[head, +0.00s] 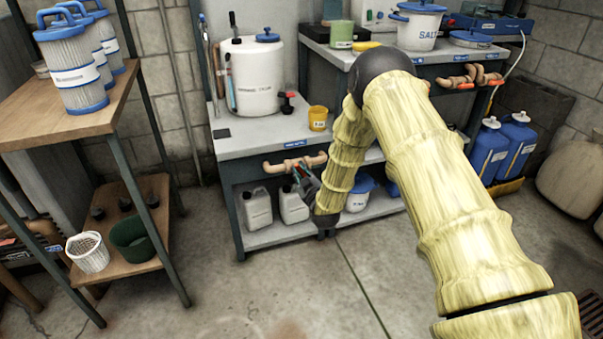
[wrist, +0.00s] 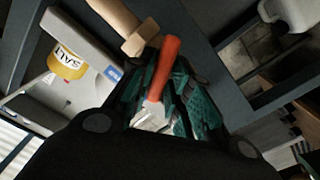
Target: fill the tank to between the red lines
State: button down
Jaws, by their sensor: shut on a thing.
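A white tank (head: 256,80) with a blue cap stands on the left bench. A narrow upright gauge with a red part (head: 229,85) is on its left side; the level and red lines are too small to read. A tan pipe (head: 297,163) runs along the bench's front edge and also shows in the wrist view (wrist: 118,25). The handle's pivot is hidden.
A yellow tub (head: 318,118) stands on the bench and shows in the wrist view (wrist: 66,65). White jugs (head: 257,209) sit on the shelf below. Another pipe with orange handles (head: 468,79) is on the right bench. A wooden shelf unit (head: 88,115) stands left. The floor in front is clear.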

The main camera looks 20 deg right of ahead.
jog(key=m+p, duration=0.1)
jog(key=m, duration=0.2)
jog(key=shift+d+r, duration=0.1)
jog(key=shift+m+p, duration=0.5)
jog(key=shift+m, duration=0.9)
jog(key=c, duration=1.4)
grip_release()
jog(key=shift+c, duration=0.2)
jog(key=shift+s, duration=0.1)
jog(key=s, duration=1.1)
jog(key=shift+s+d, duration=0.3)
jog(key=shift+s, duration=0.1)
